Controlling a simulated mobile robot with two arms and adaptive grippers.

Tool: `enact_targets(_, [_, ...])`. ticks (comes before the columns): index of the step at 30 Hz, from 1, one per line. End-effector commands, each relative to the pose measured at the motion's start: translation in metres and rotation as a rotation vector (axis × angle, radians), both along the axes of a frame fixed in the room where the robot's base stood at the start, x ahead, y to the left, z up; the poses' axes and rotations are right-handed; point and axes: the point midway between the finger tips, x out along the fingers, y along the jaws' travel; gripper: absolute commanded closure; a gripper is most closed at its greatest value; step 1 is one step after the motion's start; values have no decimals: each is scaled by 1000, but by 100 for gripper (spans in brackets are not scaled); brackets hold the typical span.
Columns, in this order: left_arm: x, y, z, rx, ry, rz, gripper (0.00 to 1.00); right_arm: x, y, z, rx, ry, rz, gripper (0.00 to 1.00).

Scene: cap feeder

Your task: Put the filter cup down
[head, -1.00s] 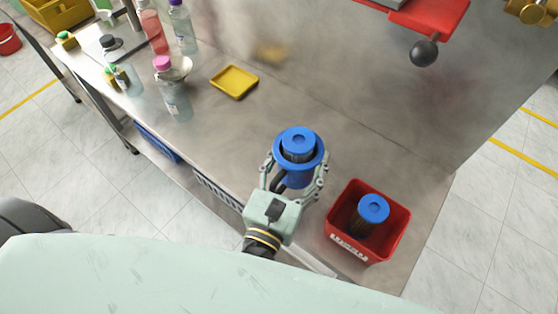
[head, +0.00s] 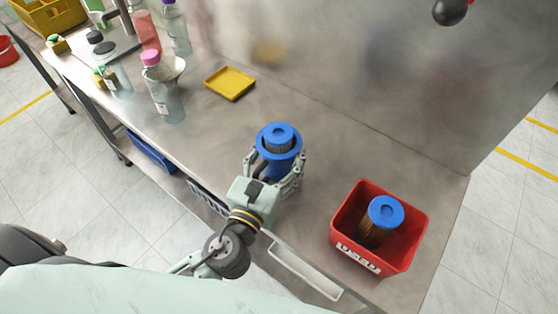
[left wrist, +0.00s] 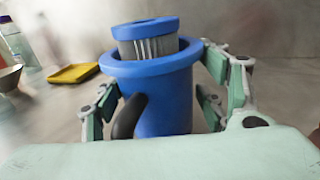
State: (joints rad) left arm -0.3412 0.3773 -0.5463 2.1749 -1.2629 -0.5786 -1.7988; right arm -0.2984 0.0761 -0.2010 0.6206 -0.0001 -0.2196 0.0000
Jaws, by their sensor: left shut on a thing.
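The filter cup is a blue round cup (head: 277,166) with a wide rim and a dark handle. A pleated grey filter with a blue cap (head: 278,133) sits inside it, its top standing above the rim. My left gripper (head: 276,176) is shut around the cup's sides; the cup is upright over the steel bench. In the left wrist view the cup (left wrist: 163,100) stands between both fingers, with the dark handle toward the palm. I cannot tell whether its base touches the bench. My right gripper is not in view.
A red bin (head: 409,250) holding another blue-capped filter (head: 385,212) stands to the right. A yellow tray (head: 230,83) lies farther back on the bench (head: 330,150). Bottles (head: 162,90) stand at the far left. The bench around the cup is clear.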

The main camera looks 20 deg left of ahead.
Motion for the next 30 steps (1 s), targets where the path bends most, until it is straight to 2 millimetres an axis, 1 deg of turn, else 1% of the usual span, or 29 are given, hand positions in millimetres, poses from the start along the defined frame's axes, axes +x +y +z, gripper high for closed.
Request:
enact_targets(1, [0,0,-2,0,-4,0,64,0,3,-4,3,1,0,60])
enact_targets(3, [0,0,0,0,-3,0,64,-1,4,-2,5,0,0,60])
enact_targets(8, [0,0,0,0,-3,0,64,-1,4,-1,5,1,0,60])
enact_targets(11, [0,0,-3,0,-2,0,64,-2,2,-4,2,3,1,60])
enact_targets(12, [0,0,-3,-1,-1,0,31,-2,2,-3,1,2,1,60])
enact_targets(18, [0,0,-3,-1,-1,0,15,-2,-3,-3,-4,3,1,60])
enact_targets(26, [0,0,-3,-1,-1,1,15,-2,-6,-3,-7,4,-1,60])
enact_targets(30, [0,0,1,0,-1,0,15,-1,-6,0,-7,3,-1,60])
